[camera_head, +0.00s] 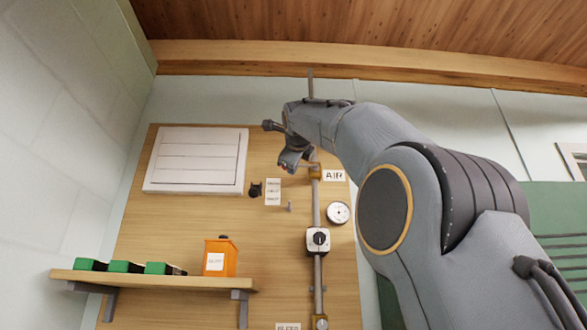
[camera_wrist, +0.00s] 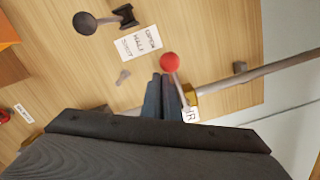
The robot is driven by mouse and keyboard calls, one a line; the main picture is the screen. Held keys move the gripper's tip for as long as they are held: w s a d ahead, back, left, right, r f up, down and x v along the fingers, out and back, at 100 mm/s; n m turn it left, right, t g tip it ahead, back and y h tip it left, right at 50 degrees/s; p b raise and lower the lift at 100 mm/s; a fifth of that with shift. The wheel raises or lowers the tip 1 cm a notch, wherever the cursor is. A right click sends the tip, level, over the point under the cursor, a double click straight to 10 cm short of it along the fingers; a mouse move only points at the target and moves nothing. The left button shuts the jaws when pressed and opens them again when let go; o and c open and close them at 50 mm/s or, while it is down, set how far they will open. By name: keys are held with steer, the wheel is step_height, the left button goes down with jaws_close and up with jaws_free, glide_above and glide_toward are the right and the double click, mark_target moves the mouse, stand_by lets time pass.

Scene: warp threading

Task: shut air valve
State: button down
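The air valve has a brass body (camera_head: 315,171) on a vertical pipe beside the AIR label (camera_head: 334,176). In the wrist view its lever ends in a red ball (camera_wrist: 170,62). The lever runs from the brass body (camera_wrist: 190,97) to the ball, roughly across the pipe. My gripper (camera_wrist: 161,78) has its dark fingers together. They are just left of the lever and below the ball, close to it; whether they touch it I cannot tell. In the head view my gripper (camera_head: 290,163) is at the valve and hides most of the lever.
A card reading open, half, shut (camera_head: 273,192) is left of the pipe, near a black knob (camera_head: 255,190). A gauge (camera_head: 339,213) and a boxed dial (camera_head: 318,240) are below the valve. A shelf (camera_head: 180,281) holds an orange container (camera_head: 220,257) and green-topped boxes.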

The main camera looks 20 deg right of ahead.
steer(key=shift+a+r, duration=0.15)
steer(key=shift+r, duration=0.15)
stand_by(0.5)
steer(key=s+f+b, duration=0.4)
steer(key=s+b, duration=0.4)
steer(key=s, duration=0.3)
steer(key=shift+a, duration=0.15)
stand_by(0.7)
